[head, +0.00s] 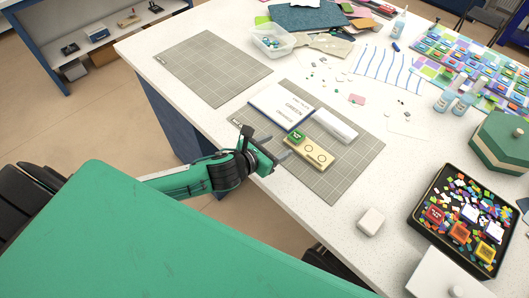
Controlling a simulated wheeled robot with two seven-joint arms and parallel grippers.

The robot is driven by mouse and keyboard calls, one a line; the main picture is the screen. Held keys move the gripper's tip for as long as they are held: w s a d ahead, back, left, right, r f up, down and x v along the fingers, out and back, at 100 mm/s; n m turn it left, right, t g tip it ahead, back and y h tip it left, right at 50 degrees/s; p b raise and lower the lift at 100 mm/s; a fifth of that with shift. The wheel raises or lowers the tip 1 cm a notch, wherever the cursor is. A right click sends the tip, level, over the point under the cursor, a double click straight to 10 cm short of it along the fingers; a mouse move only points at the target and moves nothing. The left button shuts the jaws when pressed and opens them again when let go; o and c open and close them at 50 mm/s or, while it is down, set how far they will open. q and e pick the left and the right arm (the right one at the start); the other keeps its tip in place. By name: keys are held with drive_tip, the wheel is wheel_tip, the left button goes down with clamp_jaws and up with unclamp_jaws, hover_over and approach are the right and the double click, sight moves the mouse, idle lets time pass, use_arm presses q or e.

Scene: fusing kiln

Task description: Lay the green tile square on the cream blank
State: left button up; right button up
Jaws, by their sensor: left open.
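The cream blank (316,155) is a small flat bar with round marks on its face, lying on the nearer grey gridded mat. The small green tile (297,137) with pale lettering is at the blank's left end and appears to rest on it. I cannot tell whether its edges line up exactly with the blank's. My left gripper (275,148) is open and empty, just left of the tile and blank, with its fingers pointing toward them. My right gripper is not in view.
A printed card (280,106) and a white bar (336,126) lie behind the blank. A black tray (418,207) of colored pieces stands at the right, near a white block (370,221). The farther grey mat (212,68) is bare.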

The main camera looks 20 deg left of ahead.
use_arm(q)
drive_tip(key=v, duration=0.5)
drive_tip(key=shift+b, duration=0.4)
